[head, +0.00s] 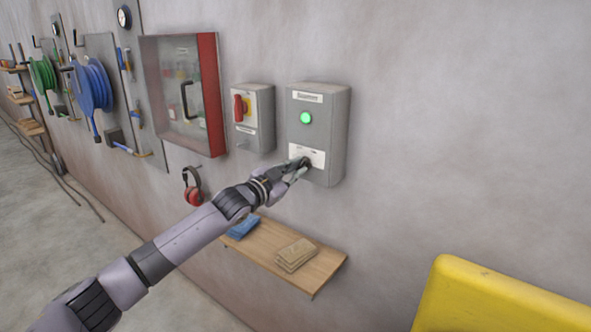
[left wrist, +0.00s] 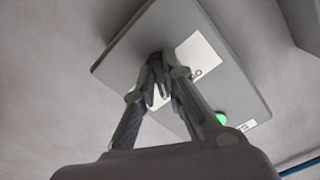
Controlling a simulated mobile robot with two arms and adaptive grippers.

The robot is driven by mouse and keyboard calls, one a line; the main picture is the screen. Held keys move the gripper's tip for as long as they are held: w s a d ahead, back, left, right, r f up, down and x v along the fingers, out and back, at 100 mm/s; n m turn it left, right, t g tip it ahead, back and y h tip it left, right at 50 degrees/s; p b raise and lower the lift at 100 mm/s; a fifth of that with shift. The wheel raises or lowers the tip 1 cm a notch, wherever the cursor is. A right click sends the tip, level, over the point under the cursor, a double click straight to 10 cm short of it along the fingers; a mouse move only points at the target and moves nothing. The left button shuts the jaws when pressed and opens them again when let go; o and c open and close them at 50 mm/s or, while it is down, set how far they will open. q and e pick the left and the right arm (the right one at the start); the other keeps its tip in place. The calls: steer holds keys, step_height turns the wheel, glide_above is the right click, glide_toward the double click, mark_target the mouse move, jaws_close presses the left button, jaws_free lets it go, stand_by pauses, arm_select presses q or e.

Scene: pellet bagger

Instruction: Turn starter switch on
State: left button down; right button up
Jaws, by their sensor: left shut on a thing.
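The starter box (head: 331,125) is a grey box on the wall with a label at its top and a lit green lamp (head: 306,118). A white plate (head: 319,157) sits low on its front, around a small dark switch that my fingers mostly cover. My left gripper (head: 303,163) is at this plate, shut on the switch. In the left wrist view, the fingers of my left gripper (left wrist: 160,82) meet at a dark knob (left wrist: 157,58) on the white plate (left wrist: 198,56). The lamp is lit green there too. The switch's exact position is hidden. My right gripper is not in view.
A grey box with a red rotary handle (head: 240,107) hangs left of the starter box. Beyond it is a red-edged glass cabinet (head: 183,95). Red earmuffs (head: 193,187) hang below, and a wooden shelf (head: 318,272) juts out under the arm. A yellow object (head: 480,296) stands at lower right.

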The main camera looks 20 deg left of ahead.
arm_select(q)
steer(key=shift+f, duration=0.1)
steer(key=c, duration=1.7)
jaws_free()
steer(key=shift+o, duration=0.2)
steer(key=shift+s, duration=0.1)
steer(key=v, duration=1.1)
steer(key=shift+s+a, duration=0.15)
steer(key=shift+s, duration=0.25)
